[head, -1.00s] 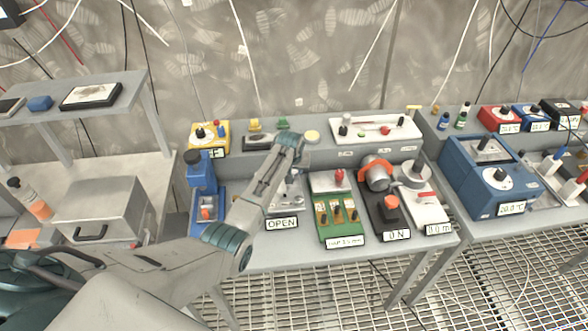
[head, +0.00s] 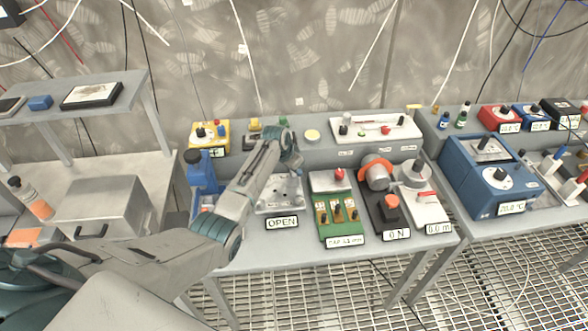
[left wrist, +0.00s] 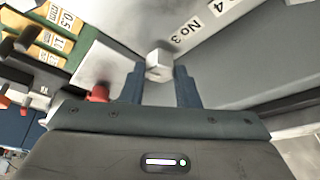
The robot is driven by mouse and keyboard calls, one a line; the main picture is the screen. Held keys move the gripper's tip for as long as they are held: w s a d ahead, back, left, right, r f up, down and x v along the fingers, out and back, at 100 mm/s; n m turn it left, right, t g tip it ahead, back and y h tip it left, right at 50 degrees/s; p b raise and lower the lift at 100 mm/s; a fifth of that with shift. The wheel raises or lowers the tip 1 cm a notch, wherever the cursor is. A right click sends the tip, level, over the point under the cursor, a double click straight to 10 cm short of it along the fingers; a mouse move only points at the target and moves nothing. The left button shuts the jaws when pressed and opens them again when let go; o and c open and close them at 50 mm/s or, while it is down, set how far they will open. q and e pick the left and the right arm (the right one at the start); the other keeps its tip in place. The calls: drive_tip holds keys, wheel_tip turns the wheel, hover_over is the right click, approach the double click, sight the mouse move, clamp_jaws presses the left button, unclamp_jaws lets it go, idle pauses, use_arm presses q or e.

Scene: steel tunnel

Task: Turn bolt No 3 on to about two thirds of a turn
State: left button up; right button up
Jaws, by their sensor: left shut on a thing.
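The grey bolt plate (head: 281,190), with several small bolts on it, sits on the bench above a label reading OPEN. My left gripper (head: 293,166) is at its back right edge in the head view, reached over from the left. In the left wrist view, the shiny hexagonal head of bolt No 3 (left wrist: 158,64) is between the two blue fingertips of my left gripper (left wrist: 160,82), which is shut on it. The printed label "No 3" (left wrist: 187,30) is just beyond it. The bolt's shaft is hidden. My right gripper is in neither view.
A green block with yellow gauges (head: 337,215) stands right of the plate, its red knob (left wrist: 98,93) close to the fingers in the wrist view. A blue device (head: 201,173) stands left. An orange-banded cylinder (head: 376,172) is further right.

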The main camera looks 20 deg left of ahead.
use_arm(q)
drive_tip(key=m+b, duration=0.1)
drive_tip(key=m+h+b, duration=0.1)
drive_tip(key=m, duration=0.1)
drive_tip(key=m+b, duration=0.1)
drive_tip(key=shift+f+m+g+h, duration=0.25)
drive_tip(key=shift+m+g+h, duration=0.05)
drive_tip(key=shift+g, duration=0.1)
drive_tip(key=m+g+b, duration=0.1)
drive_tip(key=m+b, duration=0.3)
drive_tip(key=m+g+h+b, duration=0.1)
drive_tip(key=m+g+b, duration=0.1)
drive_tip(key=m+b, duration=0.2)
drive_tip(key=shift+w+a+m+b, duration=0.1)
drive_tip(key=shift+w+m+b, duration=0.1)
drive_tip(key=shift+m+b, duration=0.25)
drive_tip(key=shift+r+m+g+b, duration=0.2)
drive_tip(key=shift+m+g+b, duration=0.4)
drive_tip(key=shift+m+b, duration=0.7)
drive_tip(key=o, duration=1)
